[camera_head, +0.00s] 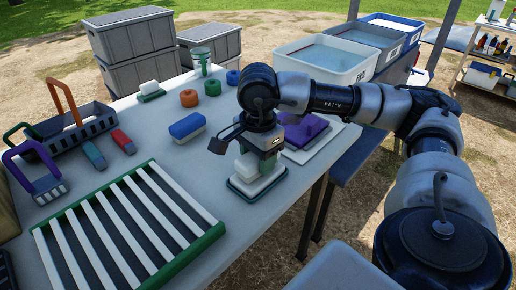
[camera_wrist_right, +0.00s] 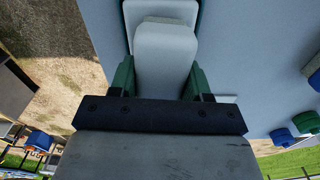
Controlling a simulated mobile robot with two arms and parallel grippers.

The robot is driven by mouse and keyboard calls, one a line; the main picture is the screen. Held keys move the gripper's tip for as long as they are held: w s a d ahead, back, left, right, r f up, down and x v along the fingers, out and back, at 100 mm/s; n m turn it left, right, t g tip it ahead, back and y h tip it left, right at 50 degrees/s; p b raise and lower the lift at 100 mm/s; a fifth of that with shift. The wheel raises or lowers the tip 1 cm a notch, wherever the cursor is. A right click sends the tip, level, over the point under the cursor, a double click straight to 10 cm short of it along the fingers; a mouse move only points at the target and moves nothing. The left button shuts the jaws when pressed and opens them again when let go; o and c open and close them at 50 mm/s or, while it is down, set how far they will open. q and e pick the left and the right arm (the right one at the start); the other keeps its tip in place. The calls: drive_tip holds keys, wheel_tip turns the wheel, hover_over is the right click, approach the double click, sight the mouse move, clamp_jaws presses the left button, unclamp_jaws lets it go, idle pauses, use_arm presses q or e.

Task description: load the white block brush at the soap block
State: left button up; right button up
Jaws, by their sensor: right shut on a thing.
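The white block brush (camera_head: 245,165) is in my right gripper (camera_head: 243,147), above the table's near right side. In the right wrist view the brush (camera_wrist_right: 165,60) sits between the two fingers (camera_wrist_right: 160,85), which are closed on its sides. The soap block (camera_head: 262,176) is a pale block on a dark green dish (camera_head: 256,198), directly under and beside the brush. A pale block (camera_wrist_right: 160,12) shows just beyond the brush in the wrist view. The brush overlaps the soap in view; I cannot tell whether they touch. My left gripper is not in view.
A blue brush (camera_head: 187,126), orange ring (camera_head: 189,98) and small white block on a green base (camera_head: 150,90) stand behind. A green-framed slatted rack (camera_head: 130,225) fills the front left. The table front edge is close.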

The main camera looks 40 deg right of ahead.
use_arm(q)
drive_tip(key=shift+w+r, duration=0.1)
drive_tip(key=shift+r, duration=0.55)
use_arm(e)
drive_tip(key=shift+f, duration=0.25)
idle(0.4)
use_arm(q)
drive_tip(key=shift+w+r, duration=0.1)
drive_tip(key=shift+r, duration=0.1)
use_arm(e)
drive_tip(key=shift+r, duration=0.1)
idle(0.3)
drive_tip(key=shift+r, duration=0.5)
drive_tip(key=shift+r+p, duration=0.9)
drive_tip(key=shift+r, duration=0.15)
drive_tip(key=shift+r+p, duration=0.6)
drive_tip(key=shift+r, duration=0.3)
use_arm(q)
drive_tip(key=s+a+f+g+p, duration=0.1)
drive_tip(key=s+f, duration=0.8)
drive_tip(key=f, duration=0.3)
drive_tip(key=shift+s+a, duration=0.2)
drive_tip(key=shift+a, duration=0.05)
use_arm(e)
drive_tip(key=shift+r, duration=0.95)
